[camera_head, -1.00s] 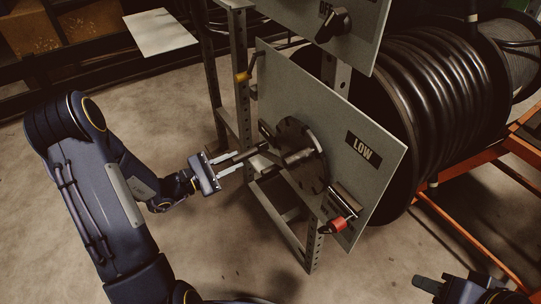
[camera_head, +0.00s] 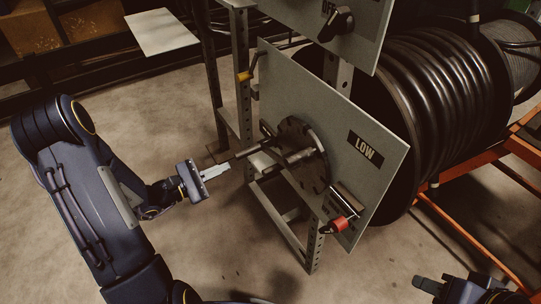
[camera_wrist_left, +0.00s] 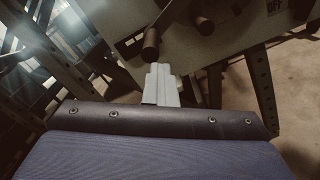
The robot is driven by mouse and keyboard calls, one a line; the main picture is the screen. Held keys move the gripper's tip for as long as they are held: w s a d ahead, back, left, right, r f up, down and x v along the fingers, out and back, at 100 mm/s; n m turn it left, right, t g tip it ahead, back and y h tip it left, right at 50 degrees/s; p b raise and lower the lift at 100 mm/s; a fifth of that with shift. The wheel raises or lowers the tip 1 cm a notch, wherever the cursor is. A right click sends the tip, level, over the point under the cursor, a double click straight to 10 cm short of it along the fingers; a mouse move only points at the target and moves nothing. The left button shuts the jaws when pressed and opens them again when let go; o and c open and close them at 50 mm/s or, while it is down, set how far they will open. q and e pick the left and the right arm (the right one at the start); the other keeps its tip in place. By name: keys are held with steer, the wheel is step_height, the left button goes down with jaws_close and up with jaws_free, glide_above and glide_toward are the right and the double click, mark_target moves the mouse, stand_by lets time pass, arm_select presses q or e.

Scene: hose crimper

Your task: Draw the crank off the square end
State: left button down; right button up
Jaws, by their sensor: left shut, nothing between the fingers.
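The crank (camera_head: 255,150) is at the dark round flange (camera_head: 300,155) on the lower grey panel, its bar-like grip pointing left toward my arm. I cannot make out the square end in the hub. My left gripper (camera_head: 225,170) is shut and empty, a short gap to the left of the grip's end. In the left wrist view, its closed fingertips (camera_wrist_left: 161,75) lie just below a dark cylindrical end (camera_wrist_left: 150,45), apparently the grip. My right gripper (camera_head: 435,287) is at the bottom right, far from the panel; its opening is unclear.
The lower panel carries a LOW label (camera_head: 364,149) and a red-ended part (camera_head: 338,224) at its lower right. A second panel with a dark knob (camera_head: 336,24) stands above. A large hose reel (camera_head: 430,90) is behind. Open floor lies left of the frame.

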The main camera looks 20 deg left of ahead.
arm_select(q)
steer(key=c, duration=2.2)
jaws_free()
steer(key=shift+w+r, duration=0.1)
steer(key=shift+r, duration=0.05)
steer(key=c, duration=1.7)
jaws_free()
steer(key=shift+w+d, duration=0.1)
steer(key=p+v, duration=0.2)
steer(key=v, duration=0.6)
steer(key=s+d+r+m+g+h, duration=0.2)
steer(key=d+r+m+g, duration=0.35)
steer(key=d, duration=0.25)
steer(key=s+d+r+m+g+y, duration=0.2)
steer(key=s+d+m+g+y, duration=0.15)
steer(key=s+m, duration=0.25)
steer(key=s+d+r+m+g+y, duration=0.2)
steer(key=s+d+r+m+y, duration=0.15)
steer(key=s+m, duration=0.25)
step_height(320, 180, up, 30)
steer(key=a+m+t+y+p, duration=0.1)
steer(key=m+t+y+p, duration=0.1)
steer(key=p, duration=2.7)
steer(key=shift+s+a+r+t+y+p, duration=0.2)
steer(key=shift+s+t+y+p, duration=0.1)
steer(key=shift+s+t+y, duration=0.1)
